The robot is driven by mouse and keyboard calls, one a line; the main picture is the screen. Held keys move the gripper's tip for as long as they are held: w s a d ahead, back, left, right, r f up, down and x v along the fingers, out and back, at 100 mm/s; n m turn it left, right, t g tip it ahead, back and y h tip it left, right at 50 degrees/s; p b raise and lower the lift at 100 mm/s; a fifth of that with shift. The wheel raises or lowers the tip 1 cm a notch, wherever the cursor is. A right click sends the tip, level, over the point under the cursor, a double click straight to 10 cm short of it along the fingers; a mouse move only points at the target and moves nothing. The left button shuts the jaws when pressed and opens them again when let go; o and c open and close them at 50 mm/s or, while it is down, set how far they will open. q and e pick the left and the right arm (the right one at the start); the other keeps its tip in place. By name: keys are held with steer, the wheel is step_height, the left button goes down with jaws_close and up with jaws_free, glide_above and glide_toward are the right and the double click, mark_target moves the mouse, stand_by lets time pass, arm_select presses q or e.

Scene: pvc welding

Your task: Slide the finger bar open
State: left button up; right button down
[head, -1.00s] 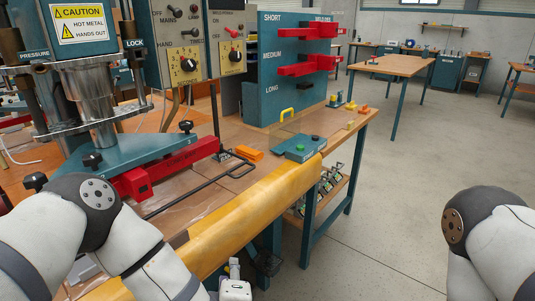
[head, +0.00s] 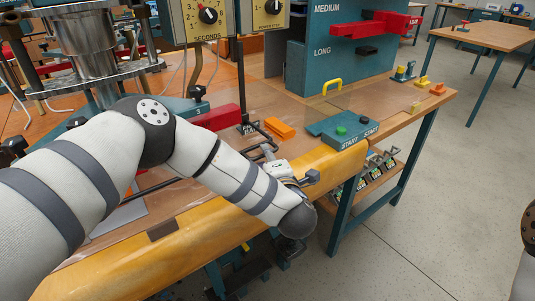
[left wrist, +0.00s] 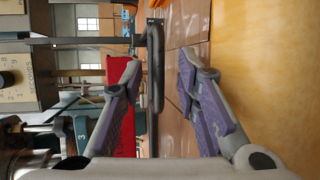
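The finger bar, a thin black rod with a looped end, lies along the front of the press. Its looped end (left wrist: 155,70) shows in the left wrist view, between and slightly beyond my open fingertips. In the head view my left arm covers much of it. My left gripper (left wrist: 158,62) is open, one finger on each side of the loop, with no clear contact. In the head view the left gripper (head: 268,154) is over the bench's front edge, partly hidden by its wrist. My right gripper is out of view; only a bit of the right arm shows.
A red bar (head: 216,117) lies behind the finger bar, with an orange block (head: 280,127) to its right. A teal START box (head: 342,129) with a green button sits further right. A yellow rounded edge (head: 150,262) runs along the bench front.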

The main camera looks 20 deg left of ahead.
arm_select(q)
steer(key=shift+x, duration=1.05)
steer(key=shift+w+a, duration=0.1)
steer(key=shift+w, duration=0.15)
jaws_close()
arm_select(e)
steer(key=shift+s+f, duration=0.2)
arm_select(q)
steer(key=shift+r, duration=0.1)
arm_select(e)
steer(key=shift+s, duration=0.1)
